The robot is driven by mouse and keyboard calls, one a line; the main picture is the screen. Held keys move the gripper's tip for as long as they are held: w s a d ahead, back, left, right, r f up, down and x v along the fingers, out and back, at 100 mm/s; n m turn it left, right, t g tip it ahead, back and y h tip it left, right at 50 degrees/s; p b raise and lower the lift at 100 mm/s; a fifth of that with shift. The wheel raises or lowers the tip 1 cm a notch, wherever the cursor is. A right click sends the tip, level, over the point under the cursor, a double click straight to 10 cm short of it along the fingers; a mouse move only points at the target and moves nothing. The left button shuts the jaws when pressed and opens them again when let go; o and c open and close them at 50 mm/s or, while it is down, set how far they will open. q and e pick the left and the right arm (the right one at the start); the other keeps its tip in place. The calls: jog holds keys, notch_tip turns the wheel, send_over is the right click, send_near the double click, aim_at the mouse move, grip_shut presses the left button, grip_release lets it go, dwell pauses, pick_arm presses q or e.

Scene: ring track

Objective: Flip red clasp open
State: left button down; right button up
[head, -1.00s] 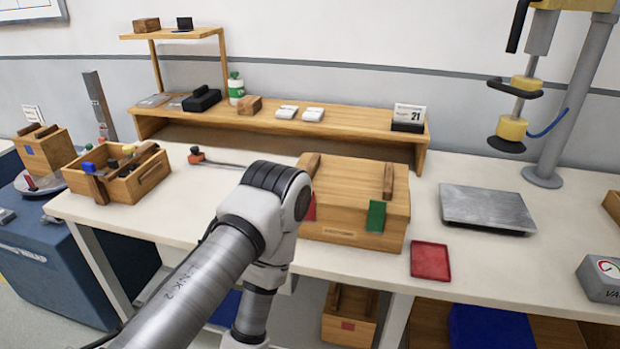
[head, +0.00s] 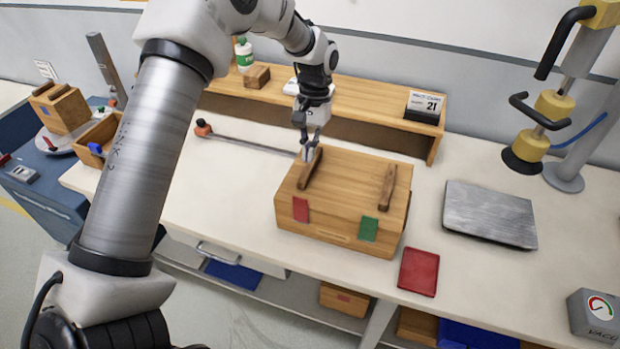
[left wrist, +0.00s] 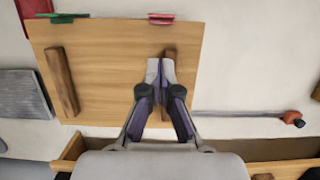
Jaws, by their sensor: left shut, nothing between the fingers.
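A wooden box (head: 345,165) with two dark wooden bars on its lid sits on the bench. A red clasp (head: 301,210) lies flat against its front face at the left; a green clasp (head: 368,229) is at the right. In the left wrist view the red clasp (left wrist: 161,18) and the green clasp (left wrist: 62,17) show at the lid's far edge. My left gripper (head: 309,152) is shut and empty, over the back left of the lid by the left bar (head: 311,168). In the left wrist view its fingers (left wrist: 160,65) cover part of that bar. My right gripper is not in view.
A red tray (head: 418,272) lies at the bench's front edge, right of the box. A metal plate (head: 490,214) is farther right. A raised wooden shelf (head: 375,97) stands behind the box, and a rod with an orange end (head: 204,128) lies left.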

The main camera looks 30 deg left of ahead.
pick_arm(q)
jog(key=s, duration=0.2)
jog(key=p, duration=0.3)
send_near(301, 209)
jog(key=shift+w+a+f, duration=0.3)
jog(key=shift+w+f, duration=0.2)
jog(key=shift+f, duration=0.15)
jog(key=shift+s+x, duration=0.25)
jog(key=shift+x, duration=0.95)
jog(key=shift+s+f, duration=0.2)
jog(key=shift+f, duration=0.25)
jog(key=shift+w+f, duration=0.15)
jog(key=shift+w, duration=0.05)
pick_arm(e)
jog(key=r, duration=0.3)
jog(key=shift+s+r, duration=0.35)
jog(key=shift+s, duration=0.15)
